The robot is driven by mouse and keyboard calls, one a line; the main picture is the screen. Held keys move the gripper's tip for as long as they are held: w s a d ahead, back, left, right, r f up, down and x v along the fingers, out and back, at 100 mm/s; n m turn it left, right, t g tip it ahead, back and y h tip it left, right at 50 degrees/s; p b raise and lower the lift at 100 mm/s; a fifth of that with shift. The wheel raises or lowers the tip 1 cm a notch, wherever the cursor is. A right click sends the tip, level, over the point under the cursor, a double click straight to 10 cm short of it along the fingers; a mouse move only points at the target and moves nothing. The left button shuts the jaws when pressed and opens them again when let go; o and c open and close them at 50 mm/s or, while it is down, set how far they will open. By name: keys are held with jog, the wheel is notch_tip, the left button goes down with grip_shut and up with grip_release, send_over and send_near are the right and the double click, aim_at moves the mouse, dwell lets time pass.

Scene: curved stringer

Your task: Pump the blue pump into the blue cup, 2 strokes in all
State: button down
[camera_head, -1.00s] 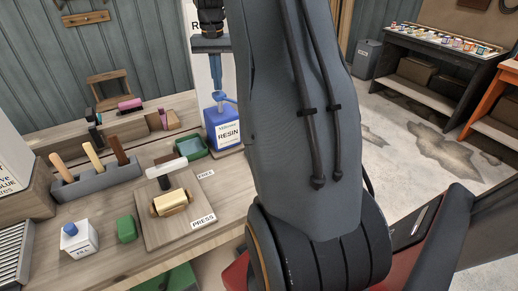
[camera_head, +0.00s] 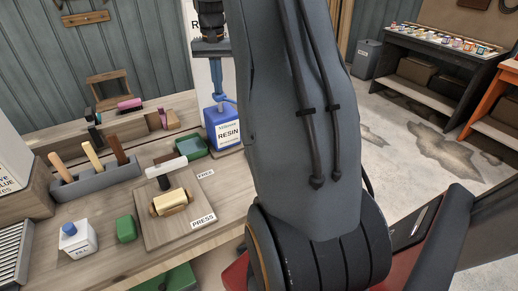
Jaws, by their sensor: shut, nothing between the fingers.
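The blue pump (camera_head: 222,128) is a blue container with a white RESIN label, standing at the back right of the bench. I do not see the blue cup; my arm covers the area right of the pump.
A green tray (camera_head: 193,147) lies left of the pump. Nearer are a wooden board (camera_head: 180,228) marked PRESS and FREE, a grey rack (camera_head: 95,183) with several handles, a green block (camera_head: 126,229) and a white bottle (camera_head: 78,241) with a blue cap. A white panel stands behind the pump.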

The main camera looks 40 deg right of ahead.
jog(key=shift+f, duration=0.95)
jog(key=shift+r, duration=0.1)
jog(key=shift+r+p, duration=1.1)
jog(key=shift+r, duration=0.55)
jog(key=shift+f, duration=0.25)
